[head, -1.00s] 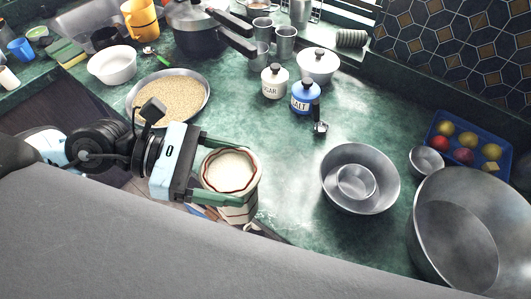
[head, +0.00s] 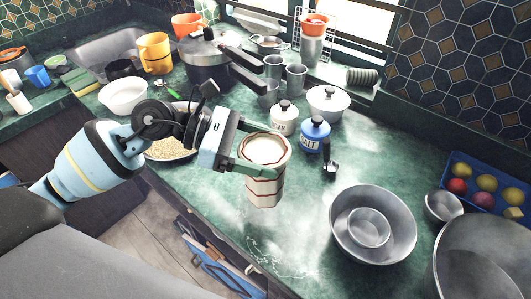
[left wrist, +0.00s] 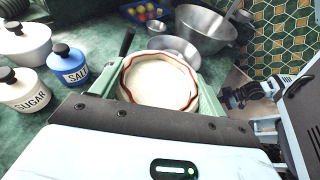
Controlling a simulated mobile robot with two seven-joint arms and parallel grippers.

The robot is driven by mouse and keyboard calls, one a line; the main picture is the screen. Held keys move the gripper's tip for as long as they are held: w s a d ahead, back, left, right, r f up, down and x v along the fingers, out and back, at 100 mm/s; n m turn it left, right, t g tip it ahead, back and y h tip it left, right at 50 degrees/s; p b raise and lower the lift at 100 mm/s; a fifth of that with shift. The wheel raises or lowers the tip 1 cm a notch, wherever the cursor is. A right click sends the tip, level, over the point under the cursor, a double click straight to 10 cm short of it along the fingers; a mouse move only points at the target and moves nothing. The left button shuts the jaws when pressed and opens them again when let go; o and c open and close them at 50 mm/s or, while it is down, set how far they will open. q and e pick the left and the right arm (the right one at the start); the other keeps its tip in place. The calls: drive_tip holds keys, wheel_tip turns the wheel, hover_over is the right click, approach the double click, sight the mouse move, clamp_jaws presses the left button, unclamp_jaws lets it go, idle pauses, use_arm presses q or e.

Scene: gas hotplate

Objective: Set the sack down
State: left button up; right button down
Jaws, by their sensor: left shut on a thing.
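The sack (head: 265,190) is a cream, banded, open-topped bag with a red-brown rolled rim and pale contents. My left gripper (head: 266,152) is shut on it near the top, with green fingers on either side. The sack is upright, over the front part of the green counter (head: 330,168) in the head view. I cannot tell whether its bottom touches the counter. In the left wrist view the sack's round mouth (left wrist: 158,82) shows between the fingers. My right gripper is not in the head view. Dark and pale arm parts show at the right of the left wrist view, their fingers unclear.
A blue salt jar (head: 315,134) and a white sugar jar (head: 284,121) stand behind the sack. A metal bowl (head: 345,240) holding a smaller one stands to its right. A pan of grain (head: 170,149) is at the left. Bare counter lies between sack and bowls.

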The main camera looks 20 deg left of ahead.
sight(266, 157)
use_arm(q)
drive_tip(key=shift+w, duration=0.9)
drive_tip(key=shift+w+f, duration=0.1)
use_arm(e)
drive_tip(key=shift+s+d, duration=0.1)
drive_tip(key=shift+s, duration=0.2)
use_arm(q)
drive_tip(key=shift+f, duration=1.75)
drive_tip(key=shift+f, duration=0.2)
drive_tip(key=o, duration=1.6)
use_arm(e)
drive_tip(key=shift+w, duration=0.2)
